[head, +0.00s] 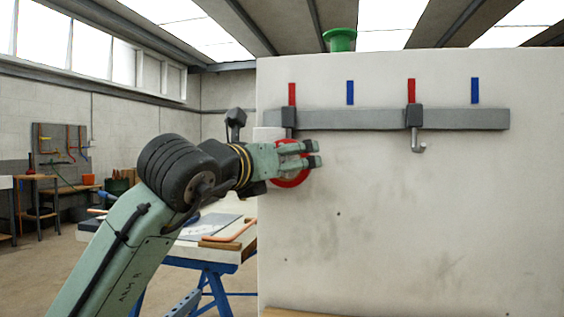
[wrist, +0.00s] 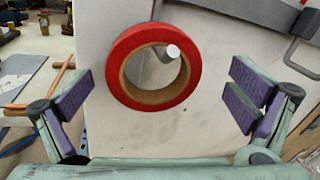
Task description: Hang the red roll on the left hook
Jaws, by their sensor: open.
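The red roll (head: 291,181) is at the left hook (head: 289,117), below the grey rail, partly hidden by my gripper (head: 316,153). In the wrist view the red roll (wrist: 118,72) has a brown core, and the pale round end of the left hook (wrist: 173,51) shows inside its hole, near the top. The hook passes through the roll, which appears to hang from it. My gripper is open, with one finger on each side of the roll and clear gaps to both. The right hook (head: 417,140) is empty.
The rail (head: 460,119) runs along a pale wall panel (head: 420,220) with red and blue markers above it. A green spool (head: 340,40) stands on the panel's top. A workbench with blue legs (head: 215,280) is behind my arm. The panel's front right is clear.

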